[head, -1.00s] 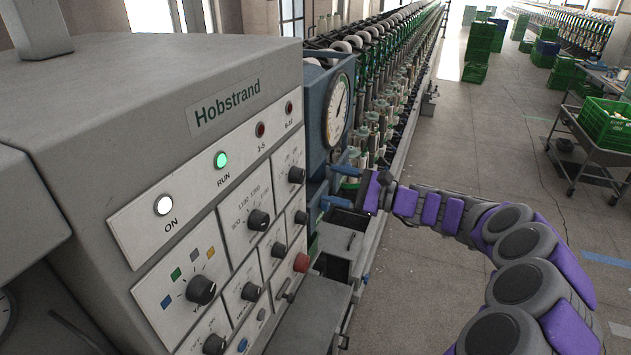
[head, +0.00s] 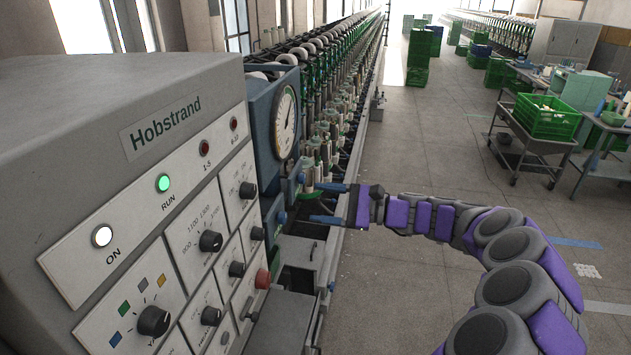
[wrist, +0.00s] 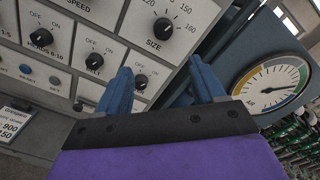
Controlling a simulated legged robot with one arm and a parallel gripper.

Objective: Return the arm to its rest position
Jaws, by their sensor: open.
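My gripper (head: 322,203) is open and empty, its two blue fingers pointing left toward the side of the machine. In the head view it is in front of the blue gauge housing and right of the grey control panel (head: 180,235). My purple and grey arm (head: 470,225) reaches in from the lower right. In the wrist view the open fingers (wrist: 163,85) show against the panel's knobs and the blue housing. No object is between them.
The Hobstrand panel has a lit green RUN lamp (head: 163,183) and a lit white ON lamp (head: 102,236). A round gauge (head: 285,122) sits beside it. A long spindle row (head: 335,110) runs back. A cart with a green crate (head: 545,117) stands at right. The floor between is open.

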